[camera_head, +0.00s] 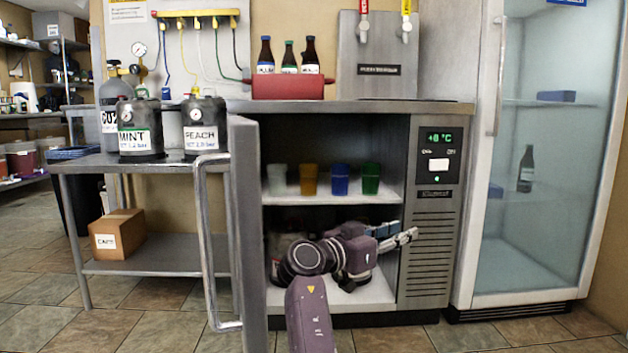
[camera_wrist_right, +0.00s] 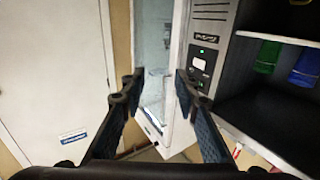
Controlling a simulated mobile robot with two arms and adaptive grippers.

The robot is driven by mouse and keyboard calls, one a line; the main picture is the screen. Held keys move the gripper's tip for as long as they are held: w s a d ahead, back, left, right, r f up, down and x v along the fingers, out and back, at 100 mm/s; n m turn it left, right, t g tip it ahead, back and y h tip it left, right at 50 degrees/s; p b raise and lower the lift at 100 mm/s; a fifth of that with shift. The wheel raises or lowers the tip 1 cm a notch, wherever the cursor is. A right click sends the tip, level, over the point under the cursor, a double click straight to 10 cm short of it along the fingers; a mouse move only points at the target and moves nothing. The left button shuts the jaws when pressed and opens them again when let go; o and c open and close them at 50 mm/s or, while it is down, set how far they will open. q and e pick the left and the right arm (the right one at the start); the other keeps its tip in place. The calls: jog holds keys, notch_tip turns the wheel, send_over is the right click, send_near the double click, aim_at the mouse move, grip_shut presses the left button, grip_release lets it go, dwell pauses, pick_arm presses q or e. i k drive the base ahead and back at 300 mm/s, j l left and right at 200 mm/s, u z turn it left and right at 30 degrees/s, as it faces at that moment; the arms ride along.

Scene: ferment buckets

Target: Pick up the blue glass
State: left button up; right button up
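The blue glass (camera_head: 340,180) stands upright on the upper shelf (camera_head: 290,198) of the open cooler, between an orange glass (camera_head: 309,180) and a green glass (camera_head: 370,179). It also shows at the right edge of the right wrist view (camera_wrist_right: 307,68), which appears turned upside down. My right gripper (camera_head: 402,235) is below and to the right of the blue glass, in front of the cooler's lower part, and points right. Its fingers (camera_wrist_right: 157,85) are apart with nothing between them. My left gripper is not in view.
A pale glass (camera_head: 277,180) stands at the left end of the row. The cooler's open door (camera_head: 245,230) stands to the left of the opening. The control panel (camera_head: 438,165) borders the right. A glass-door fridge (camera_head: 540,150) is farther right. Dark shapes sit on the lower level, partly hidden by my arm.

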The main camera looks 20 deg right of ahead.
aim_at(340, 173)
jog(key=i+l+u, duration=0.3)
jog(key=l, duration=0.35)
jog(key=i+l+u, duration=0.25)
jog(key=l, duration=0.45)
jog(key=l+u, duration=0.3)
jog(key=l, duration=0.45)
jog(key=l+u, duration=0.3)
jog(key=l, duration=0.45)
